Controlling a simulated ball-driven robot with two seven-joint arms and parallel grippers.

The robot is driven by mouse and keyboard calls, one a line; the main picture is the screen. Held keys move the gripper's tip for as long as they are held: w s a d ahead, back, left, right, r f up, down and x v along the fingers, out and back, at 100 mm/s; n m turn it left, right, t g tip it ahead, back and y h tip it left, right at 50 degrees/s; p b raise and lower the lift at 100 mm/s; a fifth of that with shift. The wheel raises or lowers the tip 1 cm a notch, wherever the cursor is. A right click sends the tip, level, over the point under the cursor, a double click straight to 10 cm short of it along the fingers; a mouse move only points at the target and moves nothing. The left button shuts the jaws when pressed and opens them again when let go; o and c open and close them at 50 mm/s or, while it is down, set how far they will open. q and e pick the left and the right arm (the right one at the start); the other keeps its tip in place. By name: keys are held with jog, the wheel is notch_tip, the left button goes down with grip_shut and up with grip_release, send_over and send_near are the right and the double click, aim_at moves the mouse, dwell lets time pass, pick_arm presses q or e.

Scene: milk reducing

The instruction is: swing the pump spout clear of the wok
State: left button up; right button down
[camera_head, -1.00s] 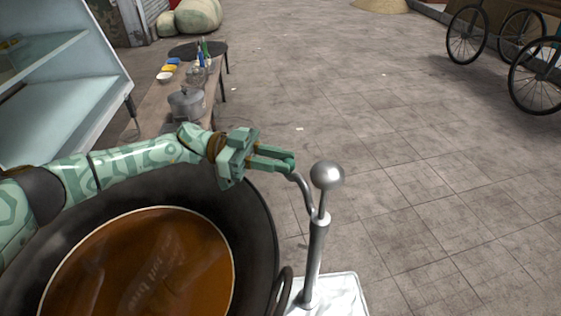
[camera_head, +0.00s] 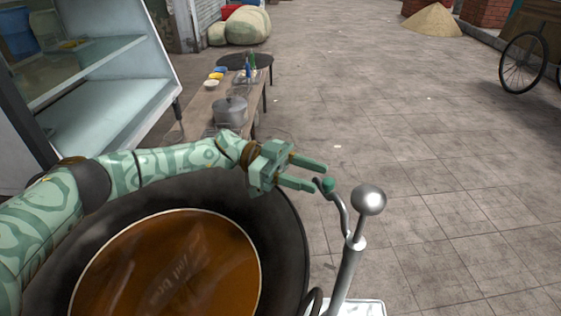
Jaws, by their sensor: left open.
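The pump is a silver post (camera_head: 346,279) with a round ball knob (camera_head: 369,200) on top. Its thin curved spout (camera_head: 343,215) reaches up and left, and a small green piece shows at its tip. My left gripper (camera_head: 322,176) is open, its two green fingers pointing right. The fingertips are right at the spout's tip; I cannot tell whether they touch it. The large black wok (camera_head: 287,225) with brown liquid (camera_head: 170,265) lies below my left arm. The spout tip appears just beyond the wok's right rim. My right gripper is not seen.
A low wooden bench (camera_head: 205,117) with a lidded pot (camera_head: 230,111) and small bowls stands behind the wok. A pale glass-fronted cabinet (camera_head: 110,95) is at the left. The paved floor (camera_head: 430,130) to the right is open, with a cart wheel (camera_head: 524,63) far off.

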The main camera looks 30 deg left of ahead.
pick_arm(q)
jog(key=a, duration=0.9)
jog(key=shift+s+a, duration=0.1)
jog(key=shift+a, duration=0.05)
jog(key=shift+a+b, duration=0.5)
jog(key=shift+a, duration=2.05)
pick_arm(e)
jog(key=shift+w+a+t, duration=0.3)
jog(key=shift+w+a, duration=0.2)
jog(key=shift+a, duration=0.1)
